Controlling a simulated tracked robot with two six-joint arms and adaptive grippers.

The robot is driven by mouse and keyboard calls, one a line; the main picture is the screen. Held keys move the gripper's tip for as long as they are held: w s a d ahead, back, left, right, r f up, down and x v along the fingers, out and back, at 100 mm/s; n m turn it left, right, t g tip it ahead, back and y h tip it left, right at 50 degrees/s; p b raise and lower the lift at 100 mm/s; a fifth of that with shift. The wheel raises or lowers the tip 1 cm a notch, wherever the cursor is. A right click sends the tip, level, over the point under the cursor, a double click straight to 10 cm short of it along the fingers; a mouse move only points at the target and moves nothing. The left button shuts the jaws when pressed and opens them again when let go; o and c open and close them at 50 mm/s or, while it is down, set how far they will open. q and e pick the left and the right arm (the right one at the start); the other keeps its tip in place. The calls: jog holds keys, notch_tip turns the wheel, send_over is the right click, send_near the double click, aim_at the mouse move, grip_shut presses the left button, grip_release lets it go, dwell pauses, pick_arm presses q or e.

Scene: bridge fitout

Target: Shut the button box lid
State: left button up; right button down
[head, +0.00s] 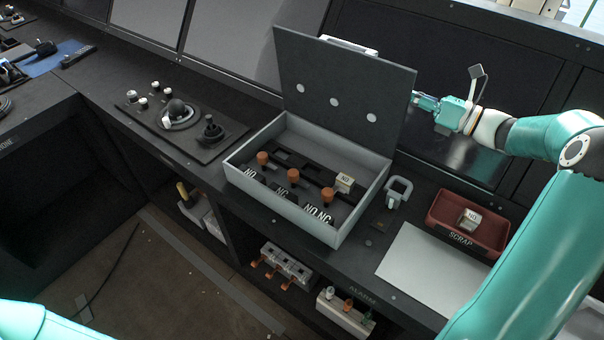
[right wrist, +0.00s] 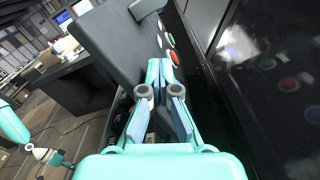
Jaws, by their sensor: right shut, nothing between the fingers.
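The button box (head: 250,188) sits on the console with its lid (head: 335,85) standing open, leaning back. The lid's inside face, with three pale round spots, shows in the head view. Inside the box are orange-capped parts, black bars and NO/NC labels. My right gripper (head: 424,101) is shut and empty at the lid's right edge, its tips partly hidden by it. In the right wrist view its fingertips (right wrist: 160,68) are close to the lid (right wrist: 112,40), near red and green buttons; contact cannot be told. My left gripper (right wrist: 62,160) shows small at lower left there, its jaws unclear.
A dark glossy screen (head: 490,80) stands close behind my right gripper. Right of the box are a grey padlock-like part (head: 398,190), a red scrap tray (head: 490,250) and a pale sheet (head: 425,272). A joystick panel (head: 200,140) lies left of the box.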

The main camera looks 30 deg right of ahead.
aim_at(402, 104)
jog(key=shift+s+a+f, duration=0.1)
jog(key=shift+s+a, duration=0.15)
jog(key=shift+a, duration=0.2)
jog(key=shift+s+a+b, duration=0.25)
jog(key=shift+s+a, duration=0.05)
jog(key=shift+a, duration=0.2)
jog(key=shift+s+a+b, duration=0.2)
jog(key=shift+s+a, duration=0.05)
jog(key=shift+a, duration=0.25)
jog(key=shift+s+a+f+b, duration=0.2)
jog(key=shift+s+a+b, duration=0.05)
jog(key=shift+a, duration=0.25)
jog(key=shift+s+a+f+b, duration=0.15)
jog(key=shift+s+a+b, duration=0.1)
jog(key=shift+a, duration=0.25)
jog(key=shift+s+a, duration=0.2)
jog(key=shift+a, duration=0.2)
